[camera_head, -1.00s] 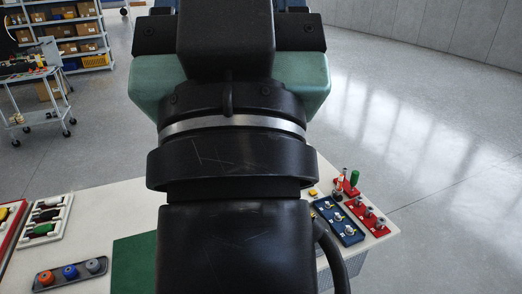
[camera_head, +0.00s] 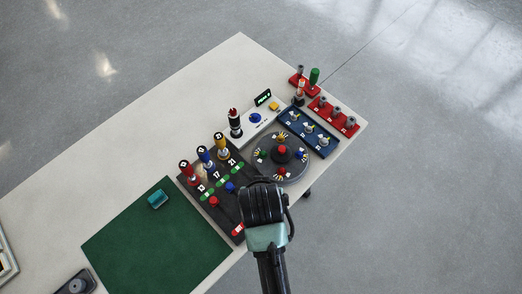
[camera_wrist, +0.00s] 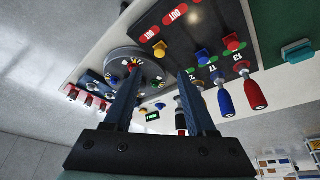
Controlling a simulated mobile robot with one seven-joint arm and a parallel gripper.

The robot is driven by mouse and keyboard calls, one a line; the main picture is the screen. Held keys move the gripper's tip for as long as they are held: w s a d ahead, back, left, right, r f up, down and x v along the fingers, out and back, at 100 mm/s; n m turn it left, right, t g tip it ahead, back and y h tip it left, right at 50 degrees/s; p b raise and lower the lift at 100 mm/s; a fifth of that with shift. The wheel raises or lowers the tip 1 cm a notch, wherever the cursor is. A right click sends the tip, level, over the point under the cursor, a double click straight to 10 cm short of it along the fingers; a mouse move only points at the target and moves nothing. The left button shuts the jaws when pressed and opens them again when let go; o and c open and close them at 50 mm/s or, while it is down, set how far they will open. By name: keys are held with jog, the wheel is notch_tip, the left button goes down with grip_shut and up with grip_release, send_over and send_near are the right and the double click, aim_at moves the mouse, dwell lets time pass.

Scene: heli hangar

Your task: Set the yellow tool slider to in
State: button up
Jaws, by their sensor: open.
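The yellow slider knob (camera_wrist: 160,48) shows in the wrist view on the black slider board (camera_wrist: 190,33), beside a red OUT label. The blue knob (camera_wrist: 200,55) and red knob (camera_wrist: 233,42) sit closer to the green labels. My gripper (camera_wrist: 160,72) is open and empty, with its fingers spread below the yellow knob in the picture; I see no contact. In the head view the red knob (camera_head: 214,201) and blue knob (camera_head: 230,187) show, while my wrist hides the yellow knob and my fingertips.
Red, blue and yellow-handled tools (camera_head: 205,156) stand along the board's far edge. A round turntable (camera_head: 262,170) with coloured pieces is just right of it. Blue (camera_head: 318,148) and red (camera_head: 348,131) racks lie farther right. The green mat (camera_head: 155,240) is mostly clear.

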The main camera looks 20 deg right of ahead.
jog(key=x, duration=1.1)
jog(key=shift+w+d, duration=0.1)
grip_shut()
dwell(1.1)
